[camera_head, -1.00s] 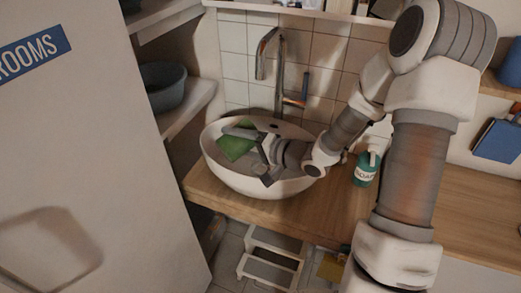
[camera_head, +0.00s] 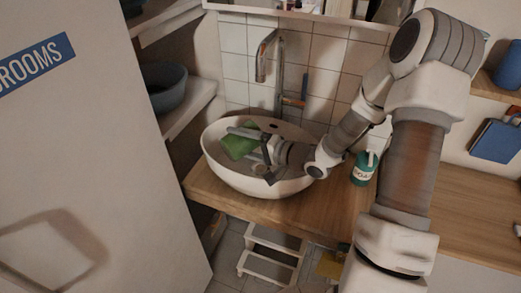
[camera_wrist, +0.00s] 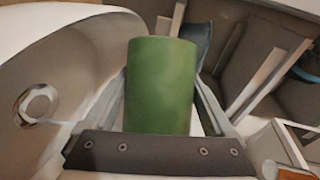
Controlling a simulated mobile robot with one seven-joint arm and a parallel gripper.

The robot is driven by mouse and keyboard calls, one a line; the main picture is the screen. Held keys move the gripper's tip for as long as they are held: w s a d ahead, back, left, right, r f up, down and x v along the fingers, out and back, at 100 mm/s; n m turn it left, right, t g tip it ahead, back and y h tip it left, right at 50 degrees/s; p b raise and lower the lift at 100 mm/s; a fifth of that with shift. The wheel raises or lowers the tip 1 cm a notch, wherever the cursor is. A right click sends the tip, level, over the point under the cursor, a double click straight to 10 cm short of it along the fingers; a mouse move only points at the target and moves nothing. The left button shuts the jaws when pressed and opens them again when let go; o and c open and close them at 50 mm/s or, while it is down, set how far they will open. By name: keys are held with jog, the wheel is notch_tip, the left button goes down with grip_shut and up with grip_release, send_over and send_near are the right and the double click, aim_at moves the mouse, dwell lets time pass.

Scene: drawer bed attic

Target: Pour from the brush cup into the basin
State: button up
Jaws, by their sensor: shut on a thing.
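My gripper (camera_head: 257,143) is shut on the green brush cup (camera_head: 239,147), which it holds tilted, low over the inside of the white basin (camera_head: 232,178). In the wrist view the cup (camera_wrist: 160,85) stands between the two fingers, its plain green side facing the camera. The basin's pale inner wall (camera_wrist: 75,65) and a round drain ring show at the left there. The cup's mouth is hard to make out, and I cannot tell whether anything is inside it.
A tall chrome tap (camera_head: 280,75) stands behind the basin. A green soap bottle (camera_head: 363,169) stands on the wooden counter (camera_head: 325,205) right of it, close to my arm. A white door panel (camera_head: 110,170) fills the left. A white step stool (camera_head: 268,262) stands below.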

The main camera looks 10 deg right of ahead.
jog(key=shift+w+d+f+m+y+p, duration=0.1)
jog(key=shift+d+f+m+y+p, duration=0.25)
jog(key=shift+m+p, duration=0.4)
dwell(0.5)
jog(key=shift+r+p, duration=0.3)
jog(key=shift+p, duration=0.3)
jog(key=shift+f, duration=0.1)
